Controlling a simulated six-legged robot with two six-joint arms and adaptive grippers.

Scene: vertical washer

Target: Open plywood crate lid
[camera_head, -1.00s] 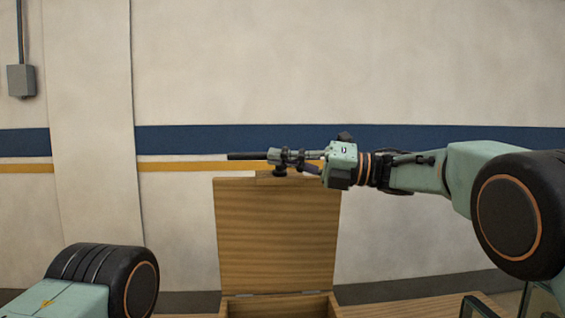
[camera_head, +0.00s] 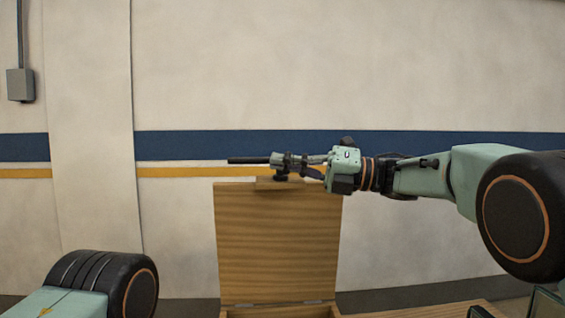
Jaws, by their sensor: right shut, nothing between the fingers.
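The plywood crate lid (camera_head: 277,245) stands raised, close to upright, on hinges along its lower edge. The crate (camera_head: 282,311) shows only as a strip at the bottom of the picture. My right gripper (camera_head: 246,160) is shut and empty. It reaches in from the right and lies level across the top of the lid, by the small wooden block (camera_head: 278,184) on its upper edge. I cannot tell whether it touches the lid. Only part of my left arm shows at lower left, and its gripper is out of view.
A wooden surface (camera_head: 440,309) extends right of the crate. Dark-edged glass panels (camera_head: 543,303) stand at the lower right corner. A pale wall with blue and yellow stripes is behind the lid. A grey box (camera_head: 20,84) hangs on the wall at upper left.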

